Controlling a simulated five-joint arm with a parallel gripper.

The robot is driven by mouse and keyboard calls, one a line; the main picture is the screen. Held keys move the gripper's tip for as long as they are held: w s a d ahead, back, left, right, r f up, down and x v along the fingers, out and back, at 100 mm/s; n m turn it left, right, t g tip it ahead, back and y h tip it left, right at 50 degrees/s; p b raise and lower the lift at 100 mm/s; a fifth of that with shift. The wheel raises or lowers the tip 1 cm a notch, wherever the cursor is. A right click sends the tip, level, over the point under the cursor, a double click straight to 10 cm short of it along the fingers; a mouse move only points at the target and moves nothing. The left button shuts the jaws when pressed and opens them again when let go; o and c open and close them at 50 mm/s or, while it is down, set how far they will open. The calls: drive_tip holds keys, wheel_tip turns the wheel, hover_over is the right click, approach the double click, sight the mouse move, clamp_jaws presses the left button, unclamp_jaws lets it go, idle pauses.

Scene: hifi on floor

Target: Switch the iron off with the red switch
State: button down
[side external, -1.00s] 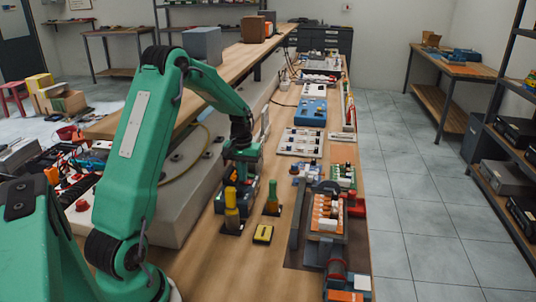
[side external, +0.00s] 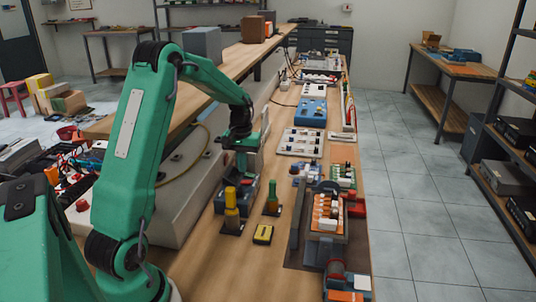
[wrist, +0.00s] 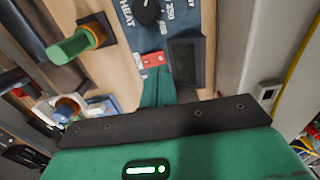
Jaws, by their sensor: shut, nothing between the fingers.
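The iron's control box (side external: 247,190) is a dark blue-grey unit on the bench. In the wrist view its face (wrist: 186,20) carries a black knob (wrist: 147,10), white HEAT lettering and numbers, and a dark recessed square (wrist: 187,62). The red switch (wrist: 153,60) sits below the knob; I cannot tell its position. My green gripper (side external: 240,172) is shut and empty, pointing down above the box. In the wrist view its fingertip (wrist: 157,82) lies just below the red switch in the picture; I cannot tell whether they touch.
A yellow-handled tool (side external: 231,200) and a green-handled tool (side external: 272,192) stand upright close by. A small yellow-and-black block (side external: 263,234) lies in front. A tray of orange parts (side external: 327,215) is to the right.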

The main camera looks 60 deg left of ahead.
sight(245, 182)
drive_tip(key=shift+r, duration=1.7)
drive_tip(key=s+d+r+m+t, duration=0.1)
drive_tip(key=s+d+r+m, duration=0.15)
drive_tip(key=d+r, duration=0.45)
drive_tip(key=s+d+r+m+t, duration=0.2)
drive_tip(key=s+d+r, duration=0.2)
drive_tip(key=d, duration=0.6)
drive_tip(key=s+d+m+t, duration=0.2)
drive_tip(key=s+d+m, duration=0.2)
drive_tip(key=s+d, duration=0.5)
drive_tip(key=shift+s+d+r+t, duration=0.25)
drive_tip(key=shift+s+t, duration=0.05)
drive_tip(key=shift+s, duration=0.85)
